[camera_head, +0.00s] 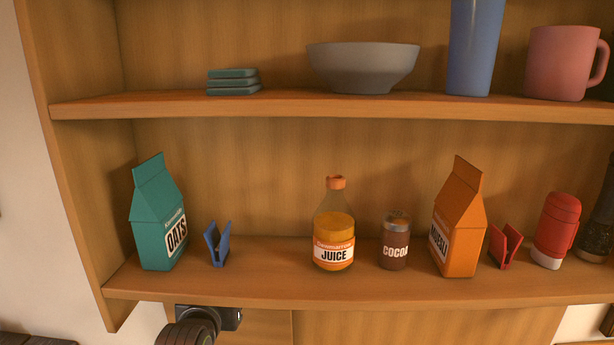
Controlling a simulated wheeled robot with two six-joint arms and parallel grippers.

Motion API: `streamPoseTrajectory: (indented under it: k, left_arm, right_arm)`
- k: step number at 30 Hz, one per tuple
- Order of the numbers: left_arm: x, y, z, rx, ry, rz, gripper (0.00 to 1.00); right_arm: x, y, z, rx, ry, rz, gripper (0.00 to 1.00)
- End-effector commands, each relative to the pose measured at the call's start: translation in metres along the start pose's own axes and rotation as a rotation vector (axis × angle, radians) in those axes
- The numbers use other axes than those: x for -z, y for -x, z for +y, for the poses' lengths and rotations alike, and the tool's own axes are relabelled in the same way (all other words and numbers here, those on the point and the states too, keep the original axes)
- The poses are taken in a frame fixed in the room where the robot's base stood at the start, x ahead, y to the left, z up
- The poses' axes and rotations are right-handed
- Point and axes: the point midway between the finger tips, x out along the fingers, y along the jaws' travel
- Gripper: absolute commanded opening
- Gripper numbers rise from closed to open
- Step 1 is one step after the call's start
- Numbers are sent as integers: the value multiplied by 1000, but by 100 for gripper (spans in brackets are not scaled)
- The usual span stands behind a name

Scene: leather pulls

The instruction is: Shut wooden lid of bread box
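No bread box or wooden lid shows in the head view. No gripper fingers of mine show either. A dark rounded part with a black block (208,319) shows at the bottom edge, below the lower shelf, cut off by the frame. I cannot tell for certain whether it belongs to my arm.
The lower shelf (290,286) holds an oats carton (158,215), blue clip (217,243), juice bottle (334,228), cocoa jar (396,241), orange carton (458,222), red clip (505,245) and red flask (556,230). The upper shelf (290,106) holds a bowl (362,66) and cups.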

Motion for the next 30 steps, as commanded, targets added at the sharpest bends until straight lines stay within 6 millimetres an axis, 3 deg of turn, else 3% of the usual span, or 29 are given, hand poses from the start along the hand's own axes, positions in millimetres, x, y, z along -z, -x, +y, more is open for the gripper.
streamPoseTrajectory:
  k: [12, 30]
  left_arm:
    - [5, -9, 0, 0, -2, 5, 0]
    - [-3, 9, 0, 0, 0, 4, 0]
  right_arm:
    - [0, 0, 2, -2, 1, 0, 36]
    - [0, 0, 2, -2, 1, -1, 36]
